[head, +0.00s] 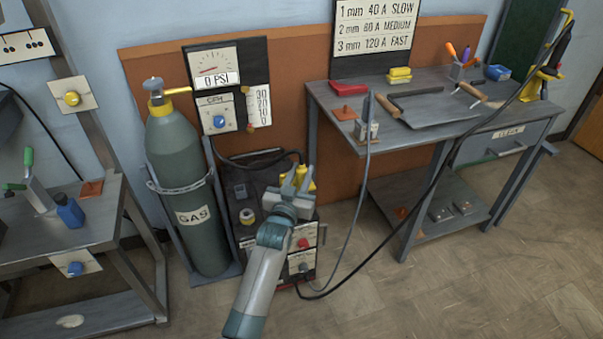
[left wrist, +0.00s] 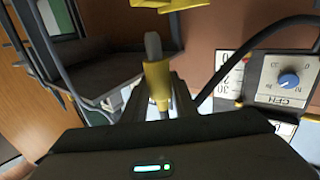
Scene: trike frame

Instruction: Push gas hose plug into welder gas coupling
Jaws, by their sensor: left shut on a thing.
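My left gripper (head: 296,178) is shut on the gas hose plug, above the welder (head: 262,190). In the left wrist view the plug (left wrist: 157,82) has a yellow body and a grey tip, and sits between the fingers of the gripper (left wrist: 158,92). A yellow part (left wrist: 172,4), perhaps the gas coupling, is cut off at the top edge. The plug's tip points toward it, with a gap showing between them. In the head view yellow shows beside the fingers, but I cannot tell plug from coupling there. My right gripper is not in view.
A black hose (head: 245,166) runs from the regulator panel toward my left gripper. The green gas cylinder (head: 180,155) stands left of the welder. A workbench (head: 335,100) with tools stands right. Cables hang between welder and bench. The floor (head: 470,270) at front right is clear.

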